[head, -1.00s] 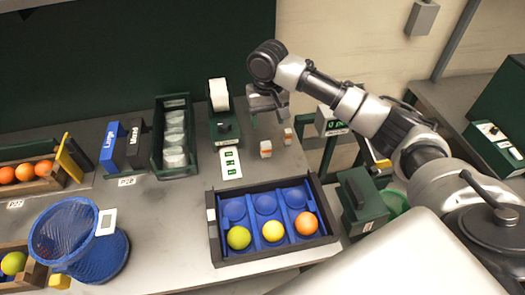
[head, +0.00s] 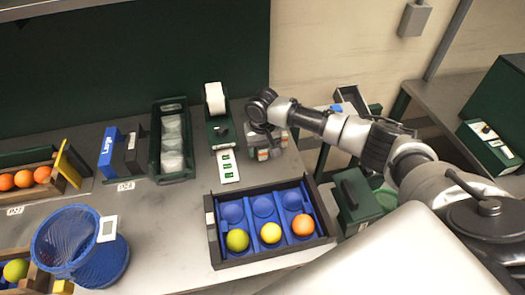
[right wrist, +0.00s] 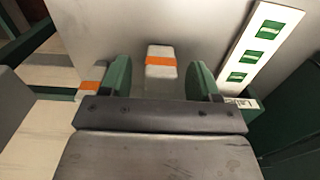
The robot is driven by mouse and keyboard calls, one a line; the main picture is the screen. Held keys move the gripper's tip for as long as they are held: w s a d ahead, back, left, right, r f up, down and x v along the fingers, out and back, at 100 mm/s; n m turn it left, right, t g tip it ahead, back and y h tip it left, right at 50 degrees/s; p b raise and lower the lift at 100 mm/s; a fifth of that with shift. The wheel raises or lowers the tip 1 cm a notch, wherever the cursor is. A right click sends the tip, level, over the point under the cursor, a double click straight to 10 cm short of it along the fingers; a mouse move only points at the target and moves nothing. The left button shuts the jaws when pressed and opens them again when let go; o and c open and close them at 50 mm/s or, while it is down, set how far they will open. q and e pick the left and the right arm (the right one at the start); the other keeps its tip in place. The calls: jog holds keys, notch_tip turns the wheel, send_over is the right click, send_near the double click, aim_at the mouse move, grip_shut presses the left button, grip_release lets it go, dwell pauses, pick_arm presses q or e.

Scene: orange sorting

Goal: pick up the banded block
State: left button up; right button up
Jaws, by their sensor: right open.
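A small white block with an orange band (right wrist: 161,70) stands on the table in the right wrist view. My right gripper (head: 268,150) is open and low over the table. In the wrist view its two green fingers stand on either side of this block, with a gap on each side. A second white block with an orange band (right wrist: 91,88) is just outside the left finger. In the head view my gripper mostly hides both blocks. My left gripper is not in view.
A black-rimmed tray (head: 318,210) with blue cups and several fruits lies nearer. The table's right edge is close by. A blue mesh basket (head: 113,262) stands at lower left.

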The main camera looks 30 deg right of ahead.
aim_at(265, 147)
jog(key=shift+c, duration=0.3)
jog(key=c, duration=0.9)
jog(key=shift+c, duration=0.2)
jog(key=shift+r, duration=0.15)
jog(key=shift+r, duration=0.3)
jog(key=r, duration=0.1)
jog(key=r+b, duration=0.1)
jog(key=r, duration=0.1)
jog(key=shift+s+d+r, duration=0.25)
jog(key=shift+d, duration=0.05)
jog(key=s+d+r+b, duration=0.2)
jog(key=s+d+r, duration=0.4)
jog(key=s, duration=0.3)
jog(key=shift+r, duration=0.35)
